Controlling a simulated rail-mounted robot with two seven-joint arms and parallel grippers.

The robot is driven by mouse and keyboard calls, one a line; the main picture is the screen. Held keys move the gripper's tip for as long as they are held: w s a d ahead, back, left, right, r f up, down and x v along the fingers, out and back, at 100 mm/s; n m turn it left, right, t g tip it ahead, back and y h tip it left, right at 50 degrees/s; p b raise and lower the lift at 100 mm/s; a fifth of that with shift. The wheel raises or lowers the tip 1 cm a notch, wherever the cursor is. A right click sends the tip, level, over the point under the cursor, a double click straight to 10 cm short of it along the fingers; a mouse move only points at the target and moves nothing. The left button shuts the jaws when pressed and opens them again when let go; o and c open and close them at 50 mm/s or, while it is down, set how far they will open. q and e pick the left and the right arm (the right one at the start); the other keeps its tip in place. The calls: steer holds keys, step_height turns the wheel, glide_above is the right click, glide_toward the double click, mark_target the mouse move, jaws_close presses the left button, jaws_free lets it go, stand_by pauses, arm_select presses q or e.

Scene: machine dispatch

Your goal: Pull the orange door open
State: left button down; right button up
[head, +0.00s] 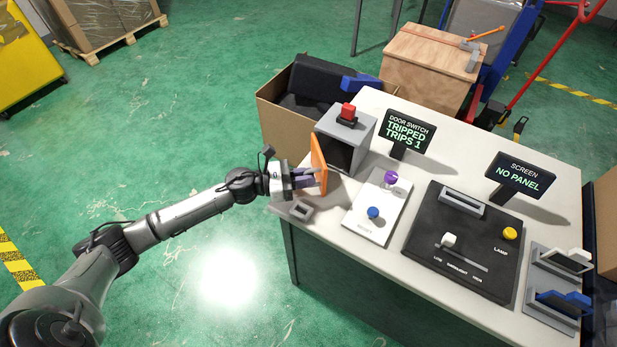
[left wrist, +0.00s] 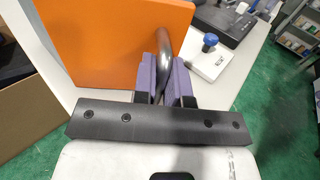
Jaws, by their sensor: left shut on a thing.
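The orange door (head: 319,164) belongs to a grey box (head: 345,137) on the white table. The door stands open, swung out from the box front, and the dark inside of the box shows beside it. In the left wrist view the orange door (left wrist: 110,45) fills the upper left, with a grey curved handle (left wrist: 164,55) on it. My left gripper (head: 312,178) is at the door; in the left wrist view its purple finger pads (left wrist: 163,80) are shut around the handle. My right gripper is in neither view.
A red button (head: 348,112) tops the box. A sign (head: 398,131) reads "DOOR SWITCH TRIPPED TRIPS 1"; another (head: 519,176) reads "SCREEN NO PANEL". A white panel with a blue knob (head: 373,212) and a black lamp panel (head: 465,243) lie to the right. A cardboard box (head: 275,120) stands behind.

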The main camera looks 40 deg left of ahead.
arm_select(q)
steer(key=shift+r, duration=0.2)
steer(key=c, duration=1.2)
jaws_free()
steer(key=shift+f, duration=0.1)
steer(key=v, duration=1.4)
steer(key=shift+w, duration=0.1)
